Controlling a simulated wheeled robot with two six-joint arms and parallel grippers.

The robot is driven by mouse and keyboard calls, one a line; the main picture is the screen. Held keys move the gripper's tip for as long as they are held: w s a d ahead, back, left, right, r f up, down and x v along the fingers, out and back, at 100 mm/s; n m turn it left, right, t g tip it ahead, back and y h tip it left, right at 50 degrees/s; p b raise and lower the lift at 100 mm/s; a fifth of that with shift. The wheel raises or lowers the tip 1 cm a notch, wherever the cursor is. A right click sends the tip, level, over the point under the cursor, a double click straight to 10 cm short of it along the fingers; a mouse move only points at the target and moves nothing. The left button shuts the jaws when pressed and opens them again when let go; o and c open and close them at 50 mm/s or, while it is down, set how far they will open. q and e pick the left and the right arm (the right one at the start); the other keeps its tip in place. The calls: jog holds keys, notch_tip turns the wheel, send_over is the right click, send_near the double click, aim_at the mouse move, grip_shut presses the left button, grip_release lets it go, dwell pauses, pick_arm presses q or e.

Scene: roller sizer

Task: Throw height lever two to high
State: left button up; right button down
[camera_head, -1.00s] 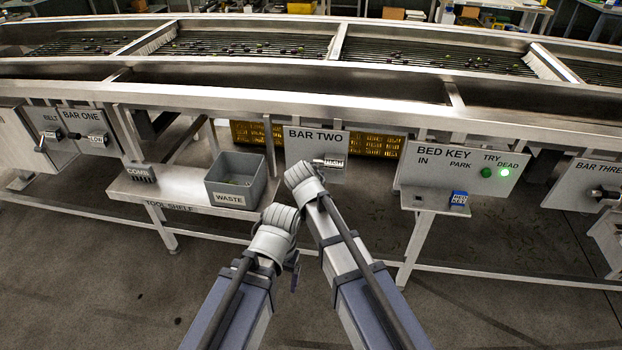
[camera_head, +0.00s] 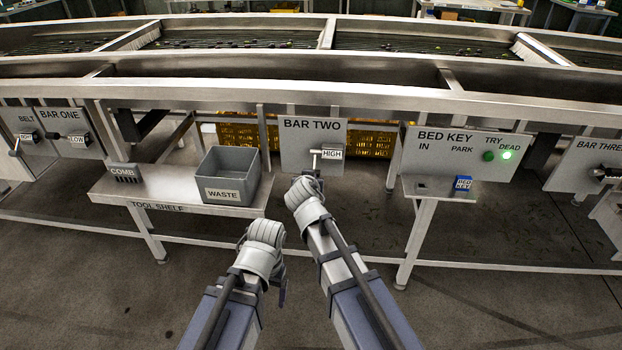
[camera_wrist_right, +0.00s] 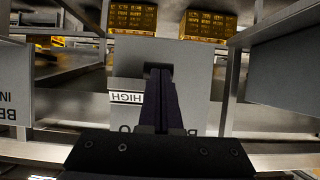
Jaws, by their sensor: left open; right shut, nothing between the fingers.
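The BAR TWO panel (camera_head: 298,150) hangs under the machine at the centre of the head view. Its height lever (camera_head: 316,157) is a small metal handle beside a tag reading HIGH (camera_head: 332,154). My right gripper (camera_head: 314,180) is shut and empty, just below the lever; whether it touches the lever is unclear. In the right wrist view its closed dark fingers (camera_wrist_right: 160,97) point at the panel, next to the upside-down HIGH tag (camera_wrist_right: 126,97), and the lever itself is mostly hidden. My left gripper (camera_head: 281,292) is open, low and left of the panel, mostly hidden behind its wrist.
A grey WASTE bin (camera_head: 232,178) stands on the tool shelf (camera_head: 172,190) to the left, beside the COMB holder (camera_head: 124,173). The BED KEY panel (camera_head: 455,152) with a green light is to the right. The BAR ONE panel (camera_head: 62,128) reads LOW. Shelf and frame legs border the floor.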

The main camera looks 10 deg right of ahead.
pick_arm(q)
jog(key=shift+f+b, duration=0.3)
jog(key=shift+f, duration=0.1)
pick_arm(e)
jog(key=shift+w+f, duration=0.1)
jog(key=shift+f, duration=0.35)
